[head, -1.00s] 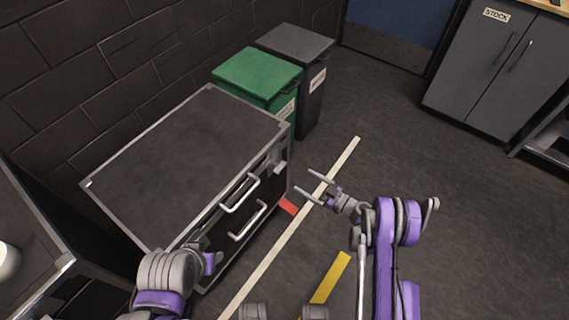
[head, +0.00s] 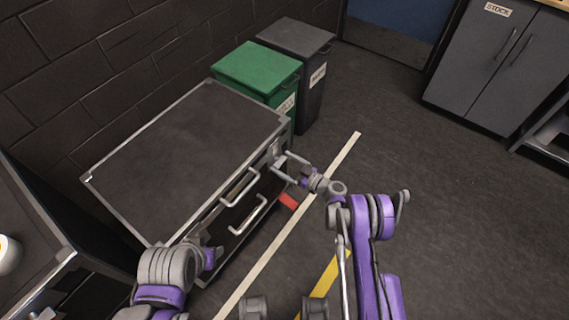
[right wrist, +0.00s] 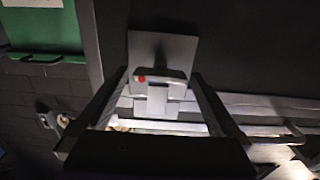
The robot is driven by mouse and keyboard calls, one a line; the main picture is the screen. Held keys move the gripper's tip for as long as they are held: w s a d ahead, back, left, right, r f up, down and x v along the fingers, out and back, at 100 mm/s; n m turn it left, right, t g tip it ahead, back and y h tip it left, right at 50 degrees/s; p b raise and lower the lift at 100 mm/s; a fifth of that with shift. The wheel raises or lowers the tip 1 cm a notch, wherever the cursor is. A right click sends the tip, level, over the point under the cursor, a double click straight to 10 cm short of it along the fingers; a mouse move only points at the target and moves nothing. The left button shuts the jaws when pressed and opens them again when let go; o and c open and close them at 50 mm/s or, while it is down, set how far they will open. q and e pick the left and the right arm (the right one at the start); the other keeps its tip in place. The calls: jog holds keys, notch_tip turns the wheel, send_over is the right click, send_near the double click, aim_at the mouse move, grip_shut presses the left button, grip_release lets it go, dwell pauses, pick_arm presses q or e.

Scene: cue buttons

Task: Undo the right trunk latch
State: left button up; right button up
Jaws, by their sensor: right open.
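The trunk (head: 185,145) is black with metal edges, and its lid is down. The right latch (right wrist: 160,92) is a grey metal piece with a red dot, below a square plate in the right wrist view. In the head view the right latch is mostly hidden near my right gripper (head: 283,166). That gripper is open at the trunk's front right corner. In the right wrist view its fingers stand on either side of the latch; I cannot tell whether they touch it. My left gripper (head: 208,254) is at the trunk's front left, its fingers too unclear to read.
Two handles (head: 239,190) (head: 247,216) stick out of the trunk's front, left of my right gripper. A green bin (head: 257,68) and a dark bin (head: 297,38) stand behind the trunk. A red mark (head: 289,201) lies on the floor.

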jog(key=c, duration=1.2)
jog(key=shift+w+d+f+m+b, duration=0.1)
jog(key=shift+m+b, duration=2.5)
jog(key=shift+m, duration=1.85)
jog(key=shift+w+d+f+m+b, duration=0.1)
jog(key=shift+m+b, duration=2.45)
jog(key=shift+m, duration=1.9)
jog(key=shift+r, duration=0.1)
jog(key=o, duration=1.2)
